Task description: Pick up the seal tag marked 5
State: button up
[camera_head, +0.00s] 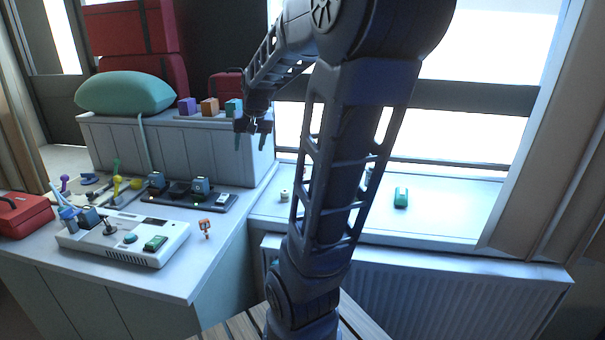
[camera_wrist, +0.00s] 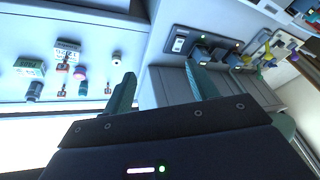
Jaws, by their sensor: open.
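I cannot read a 5 on anything in either view. In the wrist view, small orange-red pieces that could be tags, one of them here (camera_wrist: 62,91), lie on the white sill among other small items. In the head view, a small orange piece (camera_head: 205,226) stands near the right edge of the white counter; I cannot tell whether it is a tag. My gripper (camera_head: 250,142) is open and empty, fingers pointing down, above the counter and in front of the white raised cabinet. Its two fingers also show apart in the wrist view (camera_wrist: 160,76).
The counter holds a white console (camera_head: 125,240), a dark tray (camera_head: 190,196) and a red case (camera_head: 22,214). Coloured blocks (camera_head: 209,107) and a green cushion (camera_head: 125,92) sit on the cabinet. A green item (camera_head: 401,198) lies on the window sill (camera_head: 440,222). My arm hides part of the sill.

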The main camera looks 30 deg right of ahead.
jog(key=w+d+f+m+h, duration=0.1)
jog(key=w+d+f+m, duration=0.1)
jog(key=w+d+f, duration=0.45)
jog(key=w+d+f+m, duration=0.1)
jog(key=w+d+f, duration=0.2)
jog(key=w+d, duration=0.6)
jog(key=w+d+f+m+h, duration=0.1)
jog(key=w+d+f+m, duration=0.1)
jog(key=w+d+f, duration=0.65)
jog(key=d+f, duration=0.3)
jog(key=f, duration=0.1)
jog(key=w+d+f+m+g+h, duration=0.1)
jog(key=w+d+f, duration=0.2)
jog(key=d+f, duration=0.2)
jog(key=w+d+f+h, duration=0.1)
jog(key=w+d+f, duration=0.1)
jog(key=d+f, duration=0.4)
jog(key=shift+w+d+f, duration=0.2)
jog(key=shift+d+f, duration=0.15)
jog(key=shift+d, duration=0.3)
jog(key=shift+c, duration=0.2)
jog(key=c, duration=1)
